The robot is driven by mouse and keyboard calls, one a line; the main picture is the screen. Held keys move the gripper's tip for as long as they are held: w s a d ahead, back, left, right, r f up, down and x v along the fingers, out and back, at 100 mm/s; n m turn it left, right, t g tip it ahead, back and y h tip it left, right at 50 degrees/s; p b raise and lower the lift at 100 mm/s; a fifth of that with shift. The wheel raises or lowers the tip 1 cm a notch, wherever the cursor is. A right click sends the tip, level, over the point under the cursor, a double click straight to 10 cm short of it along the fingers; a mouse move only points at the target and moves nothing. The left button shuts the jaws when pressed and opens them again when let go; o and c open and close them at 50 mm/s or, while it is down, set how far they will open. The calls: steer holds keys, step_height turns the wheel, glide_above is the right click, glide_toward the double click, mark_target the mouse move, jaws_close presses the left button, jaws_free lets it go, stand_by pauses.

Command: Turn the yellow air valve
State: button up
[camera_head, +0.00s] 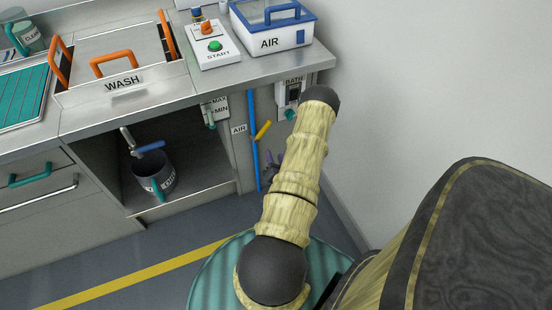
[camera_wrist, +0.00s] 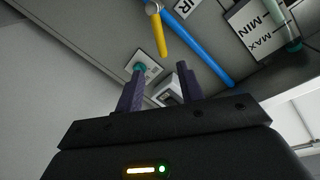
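The yellow air valve (camera_head: 263,130) is a short yellow lever beside a vertical blue pipe (camera_head: 254,140), below the worktop and next to an AIR label (camera_head: 239,129). In the head view it slants up to the right. In the wrist view the yellow lever (camera_wrist: 160,34) is at the top, left of the blue pipe (camera_wrist: 200,50). My gripper (camera_wrist: 160,70) has its two dark fingers apart with nothing held between them. The lever lies beyond the fingertips, apart from them. In the head view my arm mostly hides the gripper (camera_head: 270,165).
A BATH switch box (camera_head: 292,92) is on the panel right of the valve, with a teal knob below it. A MAX/MIN gauge (camera_head: 217,108) is to the left. Above are the START box (camera_head: 213,46) and blue-lidded AIR box (camera_head: 272,28). A wall (camera_head: 430,80) bounds the right.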

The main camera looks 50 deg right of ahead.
steer(key=shift+s+a, duration=0.25)
steer(key=shift+s, duration=0.1)
